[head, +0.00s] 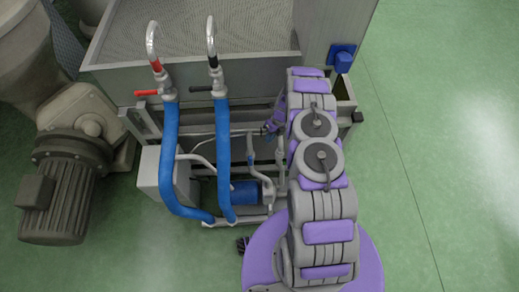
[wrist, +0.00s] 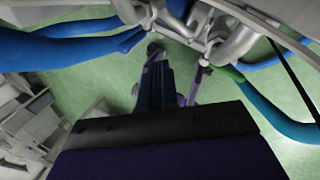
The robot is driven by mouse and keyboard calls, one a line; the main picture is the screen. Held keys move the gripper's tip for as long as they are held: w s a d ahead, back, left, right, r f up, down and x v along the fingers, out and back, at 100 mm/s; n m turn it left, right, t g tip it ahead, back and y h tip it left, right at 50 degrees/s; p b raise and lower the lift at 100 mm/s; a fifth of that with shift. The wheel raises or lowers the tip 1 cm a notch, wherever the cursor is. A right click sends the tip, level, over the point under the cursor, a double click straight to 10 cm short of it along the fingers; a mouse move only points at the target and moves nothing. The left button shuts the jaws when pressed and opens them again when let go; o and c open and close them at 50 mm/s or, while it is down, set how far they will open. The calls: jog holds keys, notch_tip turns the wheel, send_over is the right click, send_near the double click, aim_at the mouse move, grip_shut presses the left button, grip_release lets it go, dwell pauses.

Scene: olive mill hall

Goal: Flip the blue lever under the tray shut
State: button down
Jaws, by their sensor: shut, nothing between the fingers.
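The tray (head: 200,66) is a grey metal basin with a mesh floor, at the top of the head view. Under its front edge are pale pipes and valves. A small blue piece (head: 250,157) on an upright pipe there looks like the blue lever; its angle is too small to read. In the wrist view a blue handle-like end (wrist: 130,39) shows beside the pale pipe fittings, but I cannot tell whether it is the lever. My gripper (head: 269,129) is shut and empty at the tray's front, near these pipes. In the wrist view its fingers (wrist: 156,62) point toward the fittings; contact is unclear.
Two blue hoses (head: 224,150) run down the front, with a red-handled valve (head: 150,93) and a black-handled valve (head: 205,89) above. A blue pump (head: 246,192) sits low in the frame. A motor (head: 62,190) stands left. Green floor is clear on the right.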

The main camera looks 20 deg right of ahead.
aim_at(250, 162)
jog(key=s+a+f+b, duration=0.2)
jog(key=a+f, duration=0.5)
jog(key=f, duration=0.2)
jog(key=shift+s, duration=0.15)
jog(key=shift+a, duration=0.1)
dwell(0.4)
